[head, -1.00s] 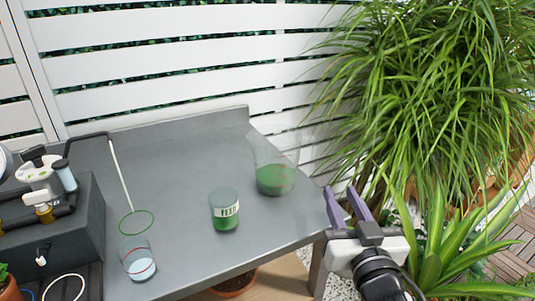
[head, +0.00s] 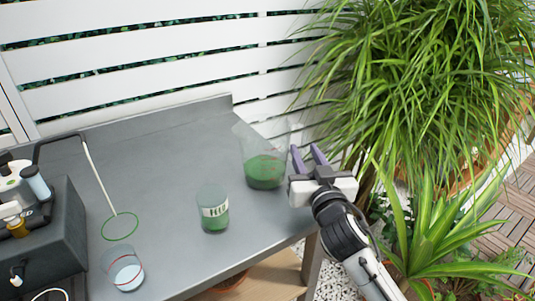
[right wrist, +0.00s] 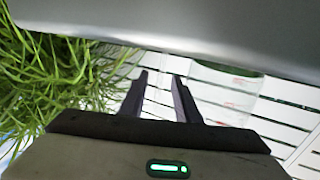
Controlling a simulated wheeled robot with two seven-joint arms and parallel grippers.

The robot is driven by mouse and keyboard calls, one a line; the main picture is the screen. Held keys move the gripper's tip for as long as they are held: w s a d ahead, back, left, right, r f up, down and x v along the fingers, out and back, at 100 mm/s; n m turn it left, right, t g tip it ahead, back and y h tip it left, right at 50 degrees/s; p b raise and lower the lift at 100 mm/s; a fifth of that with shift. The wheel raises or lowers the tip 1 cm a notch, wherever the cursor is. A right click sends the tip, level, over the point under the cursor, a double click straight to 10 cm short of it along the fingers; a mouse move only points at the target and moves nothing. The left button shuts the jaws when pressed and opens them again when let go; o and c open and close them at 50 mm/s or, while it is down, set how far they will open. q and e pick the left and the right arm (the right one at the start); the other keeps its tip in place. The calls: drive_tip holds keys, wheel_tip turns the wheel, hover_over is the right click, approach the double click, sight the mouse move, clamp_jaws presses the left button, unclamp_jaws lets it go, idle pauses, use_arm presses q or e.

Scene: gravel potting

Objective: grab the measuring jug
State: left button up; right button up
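The measuring jug (head: 264,168) is a clear, flared vessel with green contents and faint red marks. It stands upright on the grey bench near its right edge in the head view. In the right wrist view the jug (right wrist: 226,90) shows upside down at upper right, with its green contents at the bench edge. My left gripper is out of view.
A labelled jar (head: 213,212) with green contents stands left of the jug. A clear cup (head: 124,270), a green hoop (head: 120,227) and a dark box (head: 55,235) with fittings are further left. Leafy plants (head: 420,90) crowd the right; a slatted white fence (head: 150,60) stands behind.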

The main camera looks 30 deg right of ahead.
drive_tip(key=shift+w+d, duration=0.1)
drive_tip(key=shift+w, duration=0.15)
clamp_jaws()
drive_tip(key=shift+r, duration=0.15)
idle(1.1)
